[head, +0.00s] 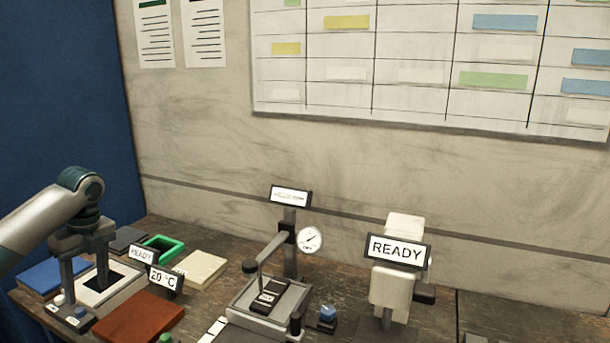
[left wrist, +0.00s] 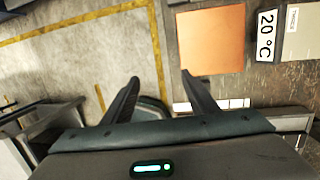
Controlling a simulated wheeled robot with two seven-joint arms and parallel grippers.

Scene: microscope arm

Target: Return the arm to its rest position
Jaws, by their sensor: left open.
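My left arm comes in from the left in the head view. Its left gripper (head: 85,285) points down above the left end of the bench, over a white-framed tray (head: 118,283). In the left wrist view, the gripper's two fingers (left wrist: 160,78) stand well apart with nothing between them. A pale instrument (head: 389,289) with a READY sign (head: 397,251) stands right of centre, away from the gripper. At mid-bench is a stand with a horizontal dark arm (head: 268,250) over a grey tray and a round dial (head: 310,240). My right gripper is not in view.
A blue book (head: 50,277), a reddish-brown pad (head: 138,320), a green-rimmed tray (head: 165,246) and a 20 °C sign (head: 163,280) crowd the bench around the gripper. The brown pad also shows in the left wrist view (left wrist: 211,40). A wall (head: 200,130) backs the bench.

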